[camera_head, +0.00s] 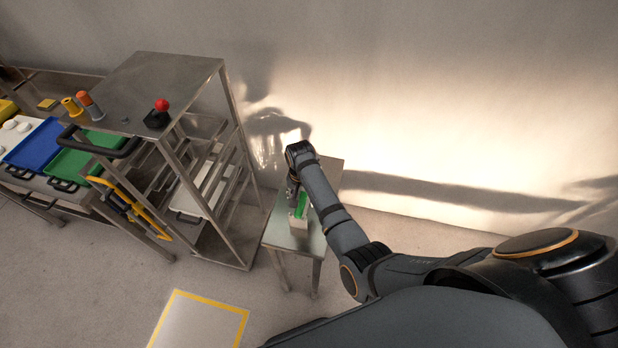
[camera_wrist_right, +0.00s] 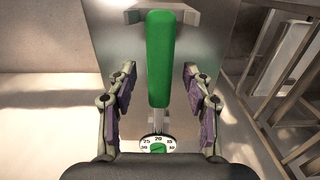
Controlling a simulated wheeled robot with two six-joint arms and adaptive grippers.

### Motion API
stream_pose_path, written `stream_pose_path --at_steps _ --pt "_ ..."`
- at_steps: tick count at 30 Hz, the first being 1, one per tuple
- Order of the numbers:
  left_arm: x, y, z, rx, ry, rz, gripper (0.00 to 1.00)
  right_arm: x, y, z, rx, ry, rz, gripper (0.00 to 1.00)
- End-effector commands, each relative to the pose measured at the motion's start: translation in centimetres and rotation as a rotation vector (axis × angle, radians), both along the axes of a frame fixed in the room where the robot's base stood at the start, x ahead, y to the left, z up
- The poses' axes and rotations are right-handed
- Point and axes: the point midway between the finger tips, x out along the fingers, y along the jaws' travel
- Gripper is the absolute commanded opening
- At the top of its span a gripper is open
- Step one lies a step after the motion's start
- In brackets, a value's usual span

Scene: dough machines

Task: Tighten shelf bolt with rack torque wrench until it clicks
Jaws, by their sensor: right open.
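The torque wrench has a green handle (camera_head: 301,206) and lies on a small metal side table (camera_head: 330,172). In the right wrist view the green handle (camera_wrist_right: 158,60) points away from me, with a shaft and a white numbered dial (camera_wrist_right: 157,146) at its near end. My right gripper (camera_wrist_right: 159,70) is open. Its two fingers stand left and right of the handle, with a gap on each side. I cannot tell whether they are level with it. In the head view the right wrist hides part of the wrench. I cannot make out the shelf bolt. My left gripper is not in view.
A metal rack (camera_head: 165,80) with shelves stands left of the side table. Blue (camera_head: 35,145) and green trays lie further left. A yellow-bordered floor mark (camera_head: 200,322) is in front.

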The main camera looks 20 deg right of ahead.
Motion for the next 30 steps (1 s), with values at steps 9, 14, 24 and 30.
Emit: stream_pose_path --at_steps 9,14,24,30 --pt "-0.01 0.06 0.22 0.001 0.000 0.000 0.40 -0.01 -0.01 -0.01 -0.001 0.001 0.000 0.51" --pt "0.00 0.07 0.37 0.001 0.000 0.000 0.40 -0.02 -0.01 0.05 0.000 0.001 0.000 0.51" --pt "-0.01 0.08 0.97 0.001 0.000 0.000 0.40 0.00 -0.02 0.02 0.000 0.000 0.000 0.51" --pt "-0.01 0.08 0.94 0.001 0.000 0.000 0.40 -0.01 -0.02 -0.01 0.000 0.000 0.000 0.39"
